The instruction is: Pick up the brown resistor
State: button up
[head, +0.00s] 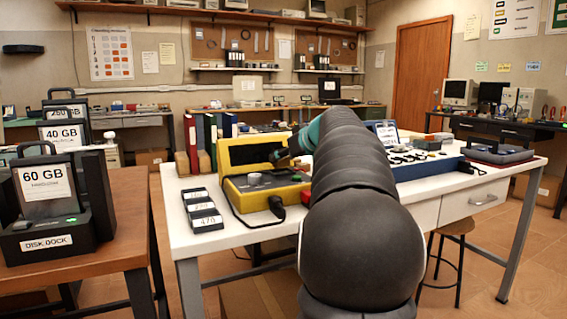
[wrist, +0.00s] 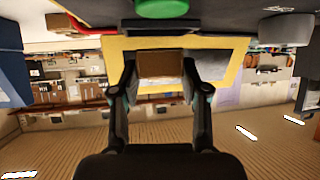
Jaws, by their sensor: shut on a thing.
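A brown block-like piece, which I take for the brown resistor (wrist: 161,66), sits between the two fingertips of my gripper (wrist: 160,75) in the wrist view. The fingers are shut on its sides. In the head view my gripper (head: 281,156) is in front of the upright panel of a yellow tester (head: 231,186), above its base. The resistor is too small or hidden to make out in the head view. The tester's yellow frame also shows behind the fingers in the wrist view (wrist: 238,66).
Small black labelled trays (head: 204,212) stand left of the tester on the white table (head: 240,236). Upright books (head: 205,135) stand behind. A blue tray (head: 425,168) with small parts lies at right, partly behind my arm. A disk dock (head: 45,240) stands on the left table.

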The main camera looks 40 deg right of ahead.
notch_tip(320, 180, up, 2)
jog(key=shift+r, duration=0.1)
jog(key=s+d+r+p, duration=0.1)
jog(key=s+d+r, duration=0.5)
jog(key=s, duration=0.3)
jog(key=shift+s+d+r, duration=0.15)
jog(key=shift+d+r, duration=0.25)
jog(key=shift+d, duration=0.1)
jog(key=w+a+f, duration=0.2)
jog(key=w, duration=0.1)
jog(key=w+a+f, duration=0.2)
jog(key=w, duration=0.1)
jog(key=w+a+f, duration=0.3)
jog(key=shift+w+b, duration=0.15)
jog(key=shift+b, duration=0.25)
jog(key=shift+f+b, duration=0.5)
jog(key=shift+f, duration=1.4)
jog(key=o, duration=1)
jog(key=shift+o, duration=0.2)
